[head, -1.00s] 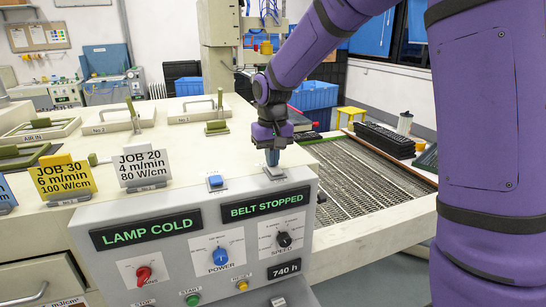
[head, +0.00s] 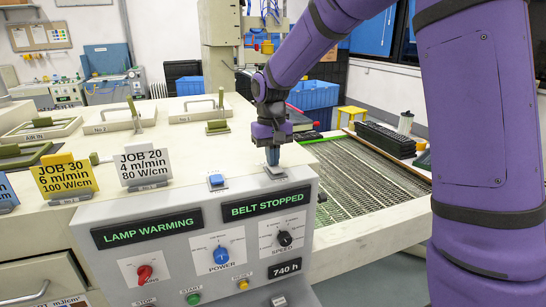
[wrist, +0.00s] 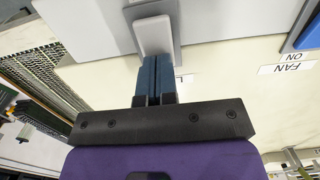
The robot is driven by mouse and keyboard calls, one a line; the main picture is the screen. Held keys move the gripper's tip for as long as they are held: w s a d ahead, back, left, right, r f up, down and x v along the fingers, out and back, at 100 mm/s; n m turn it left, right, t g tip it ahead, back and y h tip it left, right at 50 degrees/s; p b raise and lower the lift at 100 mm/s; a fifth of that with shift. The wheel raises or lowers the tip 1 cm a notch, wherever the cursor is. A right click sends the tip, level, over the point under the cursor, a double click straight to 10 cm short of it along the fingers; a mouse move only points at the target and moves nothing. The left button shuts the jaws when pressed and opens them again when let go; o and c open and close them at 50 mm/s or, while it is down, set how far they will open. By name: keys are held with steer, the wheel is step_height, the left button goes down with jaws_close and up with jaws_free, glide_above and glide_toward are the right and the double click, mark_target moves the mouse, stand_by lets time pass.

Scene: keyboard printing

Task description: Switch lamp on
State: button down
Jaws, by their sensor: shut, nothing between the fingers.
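A pale switch (wrist: 153,36) on a grey base stands on the machine top, just behind the control panel; in the head view its base (head: 275,171) shows under my fingertips. My gripper (head: 272,158) is shut and empty, with its blue fingers (wrist: 156,80) pointing at the switch. The fingertips are at the switch's edge and seem to touch it. A label beside the fingers is mostly hidden; only an "L" shows. The left display (head: 148,228) on the panel reads "LAMP WARMING".
A blue switch (head: 216,180) stands left of my gripper; a "FAN ON" label (wrist: 286,63) shows in the wrist view. The right display (head: 264,205) reads "BELT STOPPED". Job cards (head: 143,167) stand further left. A mesh belt (head: 360,185) lies to the right.

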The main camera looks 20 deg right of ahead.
steer(key=shift+s+f, duration=0.5)
steer(key=shift+s, duration=0.15)
step_height(320, 180, up, 15)
steer(key=w, duration=0.2)
stand_by(0.3)
stand_by(0.4)
steer(key=s+d+r+t, duration=0.2)
steer(key=s, duration=0.6)
steer(key=s+d+r+t, duration=0.1)
steer(key=s+d, duration=0.1)
steer(key=s, duration=0.5)
steer(key=s+d+f+t, duration=0.1)
steer(key=s+f, duration=0.1)
steer(key=s, duration=0.5)
steer(key=s+d+f+t, duration=0.1)
steer(key=s+f+t, duration=0.1)
steer(key=s, duration=0.5)
steer(key=shift+s+d+f, duration=0.35)
steer(key=shift+f, duration=0.2)
